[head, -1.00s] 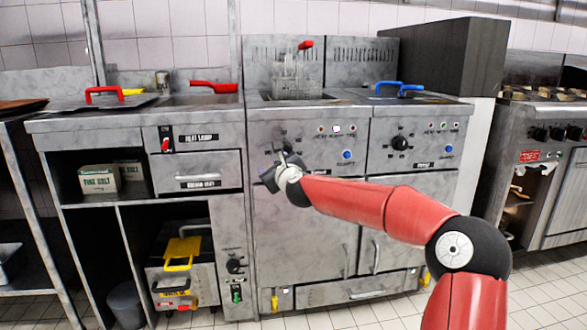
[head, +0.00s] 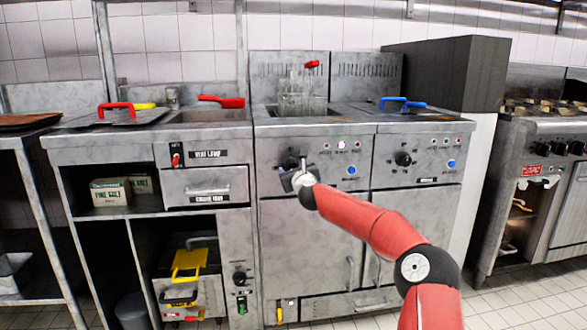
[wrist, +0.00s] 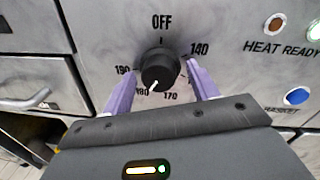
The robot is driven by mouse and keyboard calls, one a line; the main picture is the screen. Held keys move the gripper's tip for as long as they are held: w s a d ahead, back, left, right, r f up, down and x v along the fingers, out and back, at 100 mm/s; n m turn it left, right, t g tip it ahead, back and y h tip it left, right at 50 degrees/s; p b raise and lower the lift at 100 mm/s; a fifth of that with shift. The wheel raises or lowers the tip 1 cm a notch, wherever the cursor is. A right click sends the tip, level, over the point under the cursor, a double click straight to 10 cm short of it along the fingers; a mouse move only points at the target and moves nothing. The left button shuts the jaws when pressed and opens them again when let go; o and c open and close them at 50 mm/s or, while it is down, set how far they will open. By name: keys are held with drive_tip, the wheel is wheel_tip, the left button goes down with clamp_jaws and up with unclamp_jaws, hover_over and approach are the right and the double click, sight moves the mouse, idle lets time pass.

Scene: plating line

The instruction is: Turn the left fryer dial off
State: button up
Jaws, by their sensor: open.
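The left fryer dial (wrist: 161,70) is a round black knob. In the wrist view its white pointer mark aims down and to the left, near the 180 label, while the OFF label (wrist: 162,21) is straight above the knob. In the head view the dial (head: 291,163) is partly hidden behind my gripper (head: 296,179). My gripper (wrist: 162,68) is open, with one purple finger on each side of the knob. I cannot tell whether either finger touches it.
The right fryer dial (head: 403,158) is on the panel to the right. Indicator lights and a blue button (wrist: 297,96) are right of the left dial. A fryer basket with a red handle (head: 312,64) stands above. A drawer handle (wrist: 27,100) is to the left.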

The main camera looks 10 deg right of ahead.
drive_tip(key=c, duration=0.9)
drive_tip(key=shift+n, duration=0.3)
